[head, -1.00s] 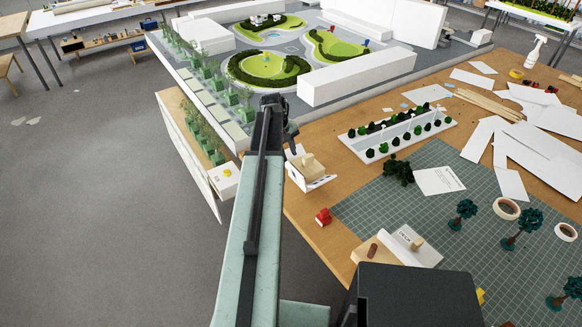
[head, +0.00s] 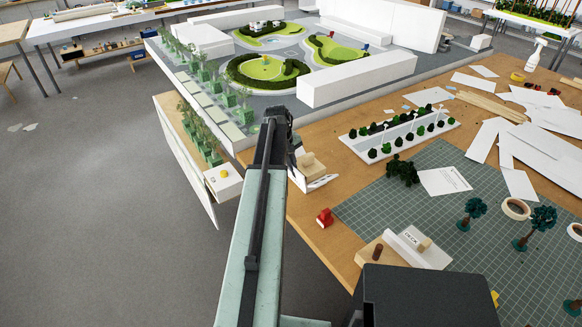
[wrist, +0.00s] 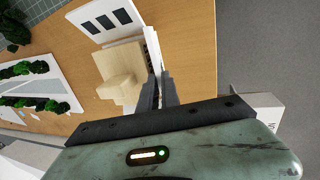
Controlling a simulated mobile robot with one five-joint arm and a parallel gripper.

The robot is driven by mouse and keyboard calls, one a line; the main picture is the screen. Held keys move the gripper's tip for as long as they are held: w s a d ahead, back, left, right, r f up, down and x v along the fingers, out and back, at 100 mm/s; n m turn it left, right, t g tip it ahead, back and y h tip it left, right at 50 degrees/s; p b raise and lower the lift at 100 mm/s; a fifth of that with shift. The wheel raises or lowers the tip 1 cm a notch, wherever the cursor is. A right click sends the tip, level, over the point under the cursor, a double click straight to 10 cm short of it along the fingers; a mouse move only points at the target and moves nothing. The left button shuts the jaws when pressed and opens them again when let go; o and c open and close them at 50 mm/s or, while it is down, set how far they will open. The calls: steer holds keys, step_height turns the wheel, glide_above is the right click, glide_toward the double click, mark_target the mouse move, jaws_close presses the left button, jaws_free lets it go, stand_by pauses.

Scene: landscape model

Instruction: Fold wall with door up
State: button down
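The small house model lies near the left edge of the wooden table, with a pale wooden block (head: 311,164) in its middle; the block also shows in the wrist view (wrist: 120,77). A white wall panel with dark windows (wrist: 104,18) lies flat beside the block. A narrow white wall with dark openings (wrist: 151,48) stands out at the block's right side, close to my fingertips; I cannot make out a door on it. My gripper (wrist: 158,78) has its two dark fingers near this wall's end, a narrow gap between them. Whether they touch the wall is unclear.
A large white park model (head: 300,105) stands behind my arm. A white drawer-like box (head: 224,180) juts out left, over open floor.

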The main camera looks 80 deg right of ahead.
steer(key=shift+s+d+r+t+y+p, duration=0.2)
steer(key=shift+s+d+t+y+p, duration=0.3)
steer(key=shift+d+t+y, duration=0.15)
steer(key=shift+s+d+f+t+y, duration=0.1)
steer(key=shift+s+f+t+y, duration=0.05)
steer(key=shift+s+t+y, duration=0.15)
steer(key=shift+w, duration=0.1)
steer(key=c, duration=1.6)
jaws_free()
steer(key=shift+o, duration=0.2)
step_height(320, 180, up, 8)
steer(key=p, duration=0.7)
steer(key=shift+p, duration=0.3)
steer(key=shift+f, duration=0.1)
